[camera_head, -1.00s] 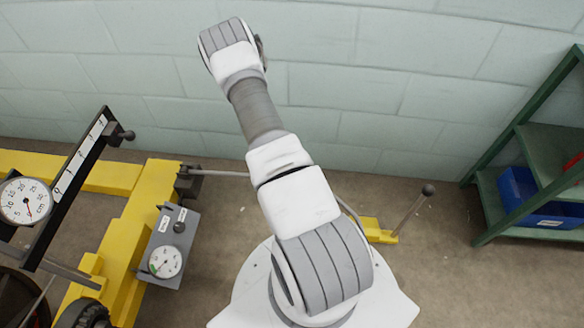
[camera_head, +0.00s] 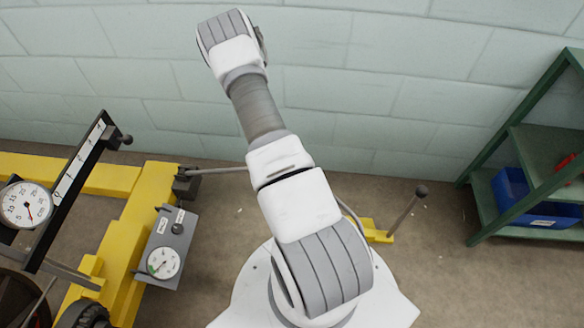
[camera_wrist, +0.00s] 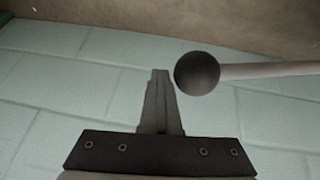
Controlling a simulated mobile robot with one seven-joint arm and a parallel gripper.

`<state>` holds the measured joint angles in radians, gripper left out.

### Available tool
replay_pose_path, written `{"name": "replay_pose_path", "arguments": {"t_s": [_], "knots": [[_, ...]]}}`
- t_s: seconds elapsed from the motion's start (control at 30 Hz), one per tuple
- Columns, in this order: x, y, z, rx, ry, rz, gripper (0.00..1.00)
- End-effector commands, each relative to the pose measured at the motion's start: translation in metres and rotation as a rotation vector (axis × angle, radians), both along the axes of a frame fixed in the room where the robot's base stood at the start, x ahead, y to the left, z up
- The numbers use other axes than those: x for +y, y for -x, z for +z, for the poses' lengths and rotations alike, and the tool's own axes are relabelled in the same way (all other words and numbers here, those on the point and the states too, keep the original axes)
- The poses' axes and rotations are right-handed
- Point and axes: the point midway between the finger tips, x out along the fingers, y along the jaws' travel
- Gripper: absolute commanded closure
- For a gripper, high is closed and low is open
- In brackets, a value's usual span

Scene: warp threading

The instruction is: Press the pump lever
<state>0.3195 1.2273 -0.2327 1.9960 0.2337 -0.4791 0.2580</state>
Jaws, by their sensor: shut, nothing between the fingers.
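The pump lever (camera_head: 405,213) is a thin grey rod with a dark ball knob (camera_head: 421,191), rising tilted from a low yellow base (camera_head: 376,231) on the floor, right of my arm. In the wrist view a dark ball (camera_wrist: 197,73) on a light grey rod (camera_wrist: 265,70) looks like this lever. My gripper (camera_wrist: 160,75) is shut and empty there, its tips just left of the ball with a small gap in the picture. I cannot tell the distance in depth. In the head view my gripper is hidden behind my arm.
A yellow frame (camera_head: 127,230) with a grey gauge box (camera_head: 165,246) and a round dial (camera_head: 26,205) stands at left. A green shelf (camera_head: 510,140) with a blue bin (camera_head: 530,205) stands at right. A pale block wall (camera_head: 400,80) is behind; floor around the lever is clear.

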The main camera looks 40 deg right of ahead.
Motion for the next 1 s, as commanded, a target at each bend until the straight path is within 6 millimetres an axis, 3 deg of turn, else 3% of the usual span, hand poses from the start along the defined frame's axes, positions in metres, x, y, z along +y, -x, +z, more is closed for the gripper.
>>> {"name": "replay_pose_path", "arguments": {"t_s": [0.03, 0.1, 0.4, 1.0], "knots": [[0.007, 0.006, 0.019, 0.004, -0.005, 0.002, 1.0], [0.011, 0.011, 0.034, 0.002, -0.004, 0.002, 1.0], [0.023, 0.027, 0.075, -0.004, 0.001, 0.003, 1.0], [0.025, 0.029, 0.08, -0.006, 0.003, 0.002, 1.0]]}}
